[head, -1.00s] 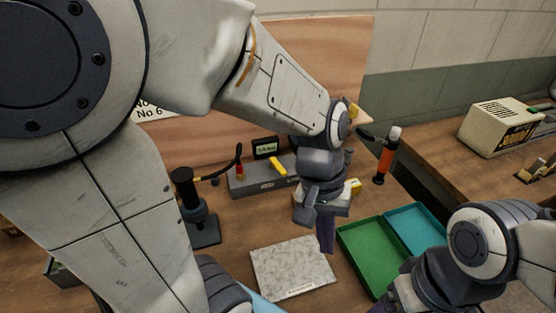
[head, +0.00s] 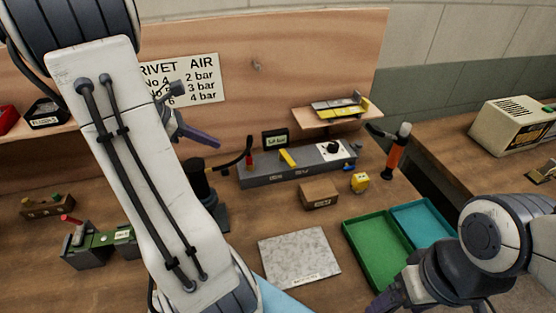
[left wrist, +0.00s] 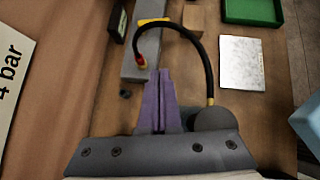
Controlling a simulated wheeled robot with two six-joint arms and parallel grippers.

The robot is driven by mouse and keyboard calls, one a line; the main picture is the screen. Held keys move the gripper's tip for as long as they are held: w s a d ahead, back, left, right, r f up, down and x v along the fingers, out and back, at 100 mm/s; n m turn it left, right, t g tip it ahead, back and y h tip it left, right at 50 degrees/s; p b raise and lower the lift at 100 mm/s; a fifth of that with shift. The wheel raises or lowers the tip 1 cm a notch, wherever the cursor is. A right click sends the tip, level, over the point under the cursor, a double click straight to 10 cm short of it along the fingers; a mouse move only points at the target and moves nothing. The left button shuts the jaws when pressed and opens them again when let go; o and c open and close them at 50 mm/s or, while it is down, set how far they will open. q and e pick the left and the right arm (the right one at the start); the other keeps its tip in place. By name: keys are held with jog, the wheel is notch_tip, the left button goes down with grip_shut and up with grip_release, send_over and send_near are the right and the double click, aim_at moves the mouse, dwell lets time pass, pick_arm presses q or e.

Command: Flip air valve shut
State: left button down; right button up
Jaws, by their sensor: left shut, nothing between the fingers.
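A long grey air unit (head: 262,178) lies on the bench below the back board. It carries a yellow lever (head: 288,158), a red fitting (head: 249,161), a black knob (head: 334,148) and a small display (head: 275,139). In the left wrist view the yellow lever (left wrist: 153,21) and red fitting (left wrist: 141,62) show beyond my fingers. My left gripper (head: 213,140) is raised left of the unit, its purple fingers (left wrist: 161,75) together and empty. My right gripper (head: 385,302) is low near the green tray, mostly cut off by the frame edge.
A cardboard box (head: 319,194), yellow item (head: 360,182), pale plate (head: 299,257), green tray (head: 350,247) and teal tray (head: 421,220) lie in front. An orange-handled tool (head: 397,150) stands right.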

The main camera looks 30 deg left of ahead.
pick_arm(q)
send_near(287, 161)
notch_tip(287, 161, down, 6)
jog(key=shift+w+d+f, duration=0.1)
jog(key=shift+w+d, duration=0.05)
jog(key=shift+d, duration=0.05)
jog(key=w, duration=0.1)
jog(key=w+d+p, duration=0.1)
jog(key=w, duration=0.1)
jog(key=shift+w+d+r+p, duration=0.1)
jog(key=shift+d+r+p, duration=0.1)
jog(key=shift+d+p, duration=0.2)
